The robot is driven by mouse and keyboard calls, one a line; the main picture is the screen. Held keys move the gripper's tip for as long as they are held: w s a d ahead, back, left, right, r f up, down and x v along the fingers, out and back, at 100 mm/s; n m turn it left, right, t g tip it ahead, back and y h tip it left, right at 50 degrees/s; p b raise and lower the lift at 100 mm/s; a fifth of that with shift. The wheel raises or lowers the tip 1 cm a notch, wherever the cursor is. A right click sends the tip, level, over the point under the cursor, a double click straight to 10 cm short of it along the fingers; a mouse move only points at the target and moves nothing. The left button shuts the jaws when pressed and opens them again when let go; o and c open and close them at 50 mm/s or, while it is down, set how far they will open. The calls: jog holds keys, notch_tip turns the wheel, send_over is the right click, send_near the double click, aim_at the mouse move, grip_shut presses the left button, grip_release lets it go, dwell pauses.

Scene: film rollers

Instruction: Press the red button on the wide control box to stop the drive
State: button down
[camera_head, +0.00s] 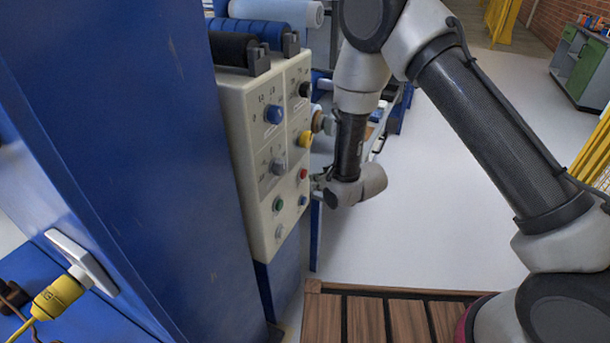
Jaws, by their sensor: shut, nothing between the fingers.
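The wide control box (238,112) is cream-coloured and fixed to the blue machine, with its face turned to the right. The red button (304,173) sits low on its right side, above a small blue knob (302,200). A green button (278,204) is to its left and a yellow knob (305,139) above it. My gripper (316,184) is shut and empty, just right of the red button and close to the panel face. It is small and partly hidden by my wrist, so I cannot tell whether it touches the button.
Black and blue rollers (248,32) lie above the box. A large blue panel (140,150) fills the left, with a yellow plug (58,296) below. A wooden slatted platform (375,318) is in front. Pale floor (430,215) is open to the right; yellow barriers stand beyond.

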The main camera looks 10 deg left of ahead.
jog(key=shift+s+d, duration=0.3)
jog(key=shift+d, duration=0.5)
jog(key=shift+s+d, duration=0.25)
jog(key=shift+d, duration=0.5)
jog(key=shift+s+d, duration=0.3)
jog(key=shift+d, duration=0.5)
